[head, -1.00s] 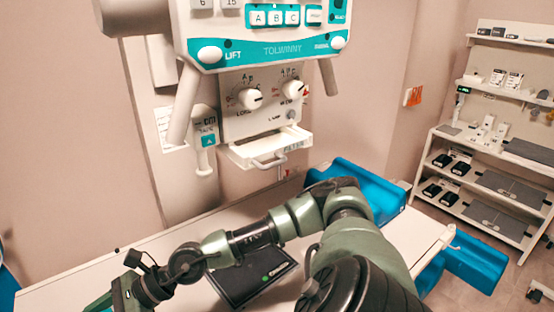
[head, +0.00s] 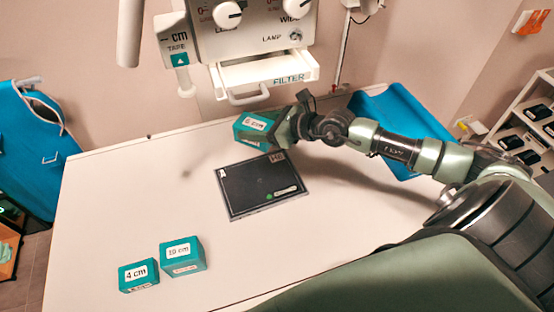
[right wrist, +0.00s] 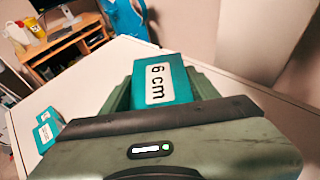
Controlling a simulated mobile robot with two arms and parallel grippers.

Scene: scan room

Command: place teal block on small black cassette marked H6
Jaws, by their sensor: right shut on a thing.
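A teal block marked 6 cm (head: 252,126) is in my right gripper (head: 275,130), which is shut on it. The block also shows between the fingers in the right wrist view (right wrist: 163,82). A flat black cassette (head: 250,190) lies on the white table (head: 120,205). It has a small label at its far right corner, too small to read surely, and a pale strip with a green dot near its front edge. The held block is raised, beyond the cassette's far edge in the head view, and apart from it. My left gripper is not in view.
Two teal blocks, marked 4 cm (head: 137,275) and 10 cm (head: 182,256), stand at the table's front left. A white filter tray (head: 265,75) juts out above the far edge. A blue cushion (head: 385,125) lies at the far right. The table left of the cassette is clear.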

